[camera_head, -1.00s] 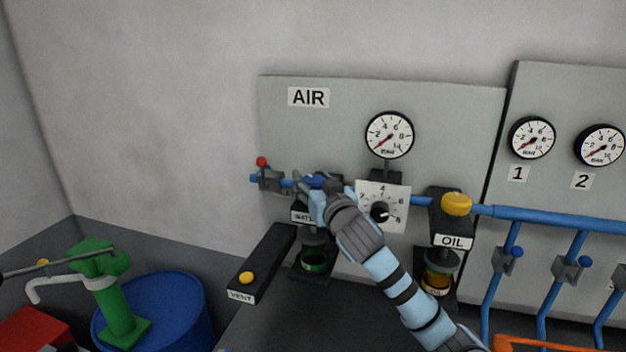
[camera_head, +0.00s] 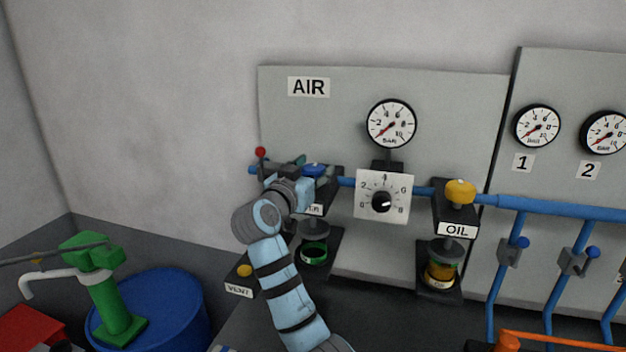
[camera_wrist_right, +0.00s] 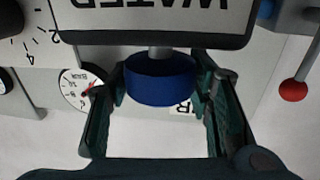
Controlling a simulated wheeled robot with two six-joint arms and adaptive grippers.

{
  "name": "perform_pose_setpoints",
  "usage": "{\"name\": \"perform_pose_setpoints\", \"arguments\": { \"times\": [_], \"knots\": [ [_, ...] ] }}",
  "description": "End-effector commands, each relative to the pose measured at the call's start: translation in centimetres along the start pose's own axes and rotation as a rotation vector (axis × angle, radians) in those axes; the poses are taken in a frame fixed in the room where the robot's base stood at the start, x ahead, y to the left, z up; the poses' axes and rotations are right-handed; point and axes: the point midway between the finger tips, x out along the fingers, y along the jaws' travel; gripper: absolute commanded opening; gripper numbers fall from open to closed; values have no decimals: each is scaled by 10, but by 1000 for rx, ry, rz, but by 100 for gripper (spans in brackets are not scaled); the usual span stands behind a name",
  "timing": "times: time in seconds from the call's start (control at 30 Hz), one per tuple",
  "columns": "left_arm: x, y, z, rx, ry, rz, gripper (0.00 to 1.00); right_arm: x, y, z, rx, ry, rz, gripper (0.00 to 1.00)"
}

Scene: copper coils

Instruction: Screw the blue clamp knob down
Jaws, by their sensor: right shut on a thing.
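The blue clamp knob (camera_head: 313,169) sits on top of the black WATER block (camera_head: 328,203) on the AIR panel. In the right wrist view the knob (camera_wrist_right: 160,80) is a short blue cylinder on a pale stem, beside the upside-down WATER label (camera_wrist_right: 155,12). My right gripper (camera_head: 308,172) reaches it from the front left and is shut on the knob. The green fingers (camera_wrist_right: 160,85) stand on either side of it in the wrist view. The gripper partly hides the WATER label in the head view. My left gripper is out of view.
A red-tipped lever (camera_head: 260,152) stands close to the left of the gripper. A white dial plate (camera_head: 400,181) and yellow OIL knob (camera_head: 460,191) are to the right. The VENT block (camera_head: 240,289) is below. A green pump (camera_head: 110,300) and blue drum (camera_head: 180,310) stand at left.

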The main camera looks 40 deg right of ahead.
Motion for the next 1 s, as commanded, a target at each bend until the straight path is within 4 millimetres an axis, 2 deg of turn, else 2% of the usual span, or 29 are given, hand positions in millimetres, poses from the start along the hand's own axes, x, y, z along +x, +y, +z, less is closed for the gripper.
{"name": "perform_pose_setpoints", "arguments": {
  "times": [0.2,0.63,0.67,0.77,1.0],
  "knots": [
    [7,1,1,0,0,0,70,0,0,1,0,0,46,19],
    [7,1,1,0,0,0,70,1,1,0,-1,-1,56,19],
    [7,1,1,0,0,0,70,1,1,0,-1,-1,56,51],
    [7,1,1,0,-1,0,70,1,1,0,-1,-1,56,67],
    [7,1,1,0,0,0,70,0,0,0,-1,-1,55,68]
  ]
}}
